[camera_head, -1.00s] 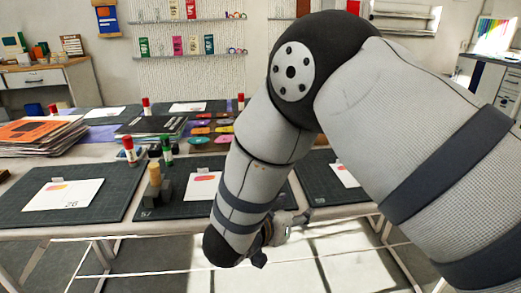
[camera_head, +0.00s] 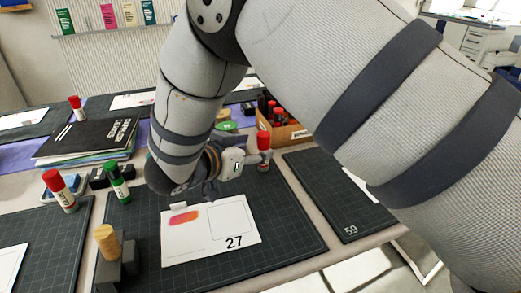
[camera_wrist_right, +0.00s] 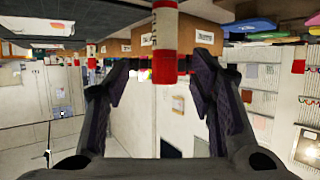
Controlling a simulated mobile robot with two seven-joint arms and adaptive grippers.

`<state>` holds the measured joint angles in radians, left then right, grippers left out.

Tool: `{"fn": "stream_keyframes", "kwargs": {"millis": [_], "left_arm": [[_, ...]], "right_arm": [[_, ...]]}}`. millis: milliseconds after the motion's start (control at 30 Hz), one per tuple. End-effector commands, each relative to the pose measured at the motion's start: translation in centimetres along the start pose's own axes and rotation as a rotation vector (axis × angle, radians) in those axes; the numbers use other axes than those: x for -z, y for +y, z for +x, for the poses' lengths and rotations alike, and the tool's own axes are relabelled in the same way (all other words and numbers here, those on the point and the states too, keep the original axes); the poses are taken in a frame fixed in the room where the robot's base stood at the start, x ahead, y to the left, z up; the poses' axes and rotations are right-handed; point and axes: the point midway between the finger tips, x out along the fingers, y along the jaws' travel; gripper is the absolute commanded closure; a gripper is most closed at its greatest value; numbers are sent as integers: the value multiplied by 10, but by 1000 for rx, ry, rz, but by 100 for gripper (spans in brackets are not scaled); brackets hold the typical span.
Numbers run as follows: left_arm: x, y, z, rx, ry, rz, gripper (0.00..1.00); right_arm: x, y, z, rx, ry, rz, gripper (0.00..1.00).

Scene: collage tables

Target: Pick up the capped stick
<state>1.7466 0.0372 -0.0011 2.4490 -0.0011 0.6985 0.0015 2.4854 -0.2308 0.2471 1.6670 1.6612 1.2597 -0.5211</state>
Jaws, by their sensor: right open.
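A white glue stick with a red cap (camera_head: 264,142) stands upright at the back edge of the dark cutting mat (camera_head: 290,236). In the wrist view, which is upside down, the same stick's red cap (camera_wrist_right: 165,68) shows between the two fingers. My right gripper (camera_head: 236,163) is just left of the stick in the head view, open and empty. Whether a finger touches the stick cannot be told. Other capped sticks stand to the left: a red one (camera_head: 59,190) and a green one (camera_head: 117,183). My left gripper is not in view.
A card numbered 27 (camera_head: 235,222) lies on the mat, with a wooden stamp (camera_head: 108,240) at its left. A cardboard box (camera_head: 293,136) of red-capped sticks is close behind the stick. Black books (camera_head: 90,140) lie at left.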

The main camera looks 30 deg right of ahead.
Motion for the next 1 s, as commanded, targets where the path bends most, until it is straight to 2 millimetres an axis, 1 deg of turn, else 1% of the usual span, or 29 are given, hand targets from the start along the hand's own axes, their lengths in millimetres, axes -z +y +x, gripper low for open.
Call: {"fn": "stream_keyframes", "kwargs": {"millis": [133, 300, 333, 400, 600, 767, 800, 833, 1000], "left_arm": [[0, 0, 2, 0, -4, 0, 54], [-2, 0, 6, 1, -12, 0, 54], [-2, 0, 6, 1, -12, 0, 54], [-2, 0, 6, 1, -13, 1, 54], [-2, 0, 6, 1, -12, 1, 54], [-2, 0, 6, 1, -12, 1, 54], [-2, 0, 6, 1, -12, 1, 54], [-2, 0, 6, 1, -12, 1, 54], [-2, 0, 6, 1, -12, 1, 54]], "right_arm": [[-2, -1, 21, -2, -2, -1, 50], [-3, -3, 52, -2, -2, 0, 50], [-3, -3, 56, -1, -1, 1, 50], [-2, -3, 61, 0, 0, 1, 50], [-1, -3, 61, 1, 0, 2, 50], [-1, -3, 61, 1, 0, 2, 86], [-1, -3, 61, 1, 0, 2, 95], [-1, -3, 60, 1, 0, 2, 100], [-2, -3, 60, 1, 0, 1, 100]]}}
